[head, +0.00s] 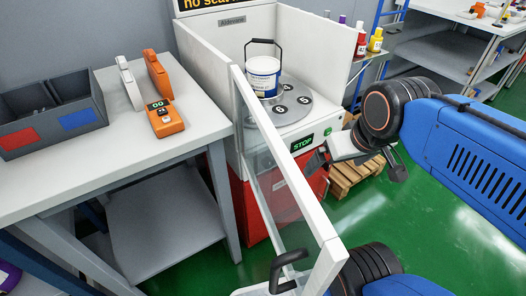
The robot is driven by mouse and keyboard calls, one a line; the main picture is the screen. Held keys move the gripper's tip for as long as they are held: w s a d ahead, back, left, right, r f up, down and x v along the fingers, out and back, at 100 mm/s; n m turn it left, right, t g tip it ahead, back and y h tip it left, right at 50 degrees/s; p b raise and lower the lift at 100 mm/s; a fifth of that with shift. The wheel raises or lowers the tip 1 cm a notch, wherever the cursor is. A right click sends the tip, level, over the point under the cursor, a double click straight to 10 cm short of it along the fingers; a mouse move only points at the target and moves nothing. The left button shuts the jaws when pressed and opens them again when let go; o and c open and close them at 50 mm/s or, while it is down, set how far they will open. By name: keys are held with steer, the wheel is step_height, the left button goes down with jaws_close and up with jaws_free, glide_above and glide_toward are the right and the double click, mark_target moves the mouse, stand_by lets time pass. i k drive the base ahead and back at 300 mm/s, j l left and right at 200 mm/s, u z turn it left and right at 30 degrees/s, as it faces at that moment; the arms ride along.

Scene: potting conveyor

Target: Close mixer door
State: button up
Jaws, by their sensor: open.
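The mixer (299,133) is a white cabinet with a red lower part. Its door (284,178), a white frame with a clear panel, stands open and swings out toward me. A black handle (289,270) sits near the door's free end, low in the picture. My gripper (362,162) is to the right of the door, beside the mixer's front right corner. It is open and apart from the door and handle; its fingers show small and partly hidden. A white pot with a blue label (263,77) and a raised black handle stands on the mixer's grey turntable (290,108).
A grey table (201,113) left of the mixer holds a dark two-part bin (50,110), an orange handheld device (164,119) and upright tools. A wooden pallet (348,181) lies behind my gripper. Green floor (440,225) is clear at the right.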

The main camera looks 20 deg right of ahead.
mark_target(333, 255)
steer(key=k+l, duration=0.15)
steer(key=k, duration=0.7)
steer(key=k+l, duration=0.1)
steer(key=k, duration=0.75)
steer(key=l+u, duration=0.05)
